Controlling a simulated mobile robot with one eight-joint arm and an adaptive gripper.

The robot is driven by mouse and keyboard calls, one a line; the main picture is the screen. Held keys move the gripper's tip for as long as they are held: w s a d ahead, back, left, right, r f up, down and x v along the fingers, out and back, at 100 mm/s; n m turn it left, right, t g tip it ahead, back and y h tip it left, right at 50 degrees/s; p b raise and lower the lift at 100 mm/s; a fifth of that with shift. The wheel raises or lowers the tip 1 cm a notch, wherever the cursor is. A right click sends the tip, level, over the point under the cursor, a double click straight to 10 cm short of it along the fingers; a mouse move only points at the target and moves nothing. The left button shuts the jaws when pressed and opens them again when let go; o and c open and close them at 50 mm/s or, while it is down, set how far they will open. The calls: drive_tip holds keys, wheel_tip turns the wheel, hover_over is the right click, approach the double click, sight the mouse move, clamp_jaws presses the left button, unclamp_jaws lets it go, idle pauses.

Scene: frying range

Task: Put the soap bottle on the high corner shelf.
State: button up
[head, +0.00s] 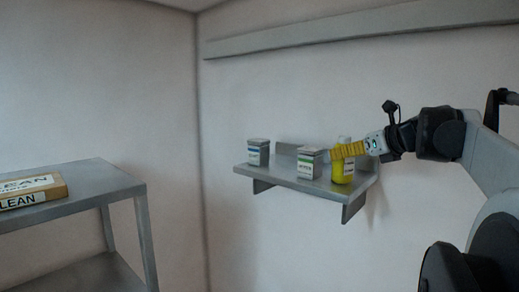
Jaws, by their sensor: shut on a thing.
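The soap bottle (342,173) is yellow with a pale top, and it stands upright at the right part of the grey corner shelf (281,179) on the back wall. Its base appears to be at the shelf's surface, but I cannot tell whether it touches. My gripper (347,151) reaches in from the right with yellow fingers and is shut on the bottle's upper part. The fingers hide some of the bottle just below its top.
A grey tin with a green label (310,162) stands close left of the bottle. A metal rack (95,183) at left holds a CLEAN box (32,191). A rail (340,27) runs above.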

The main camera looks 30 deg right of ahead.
drive_tip(key=shift+f, duration=0.1)
drive_tip(key=o, duration=1.4)
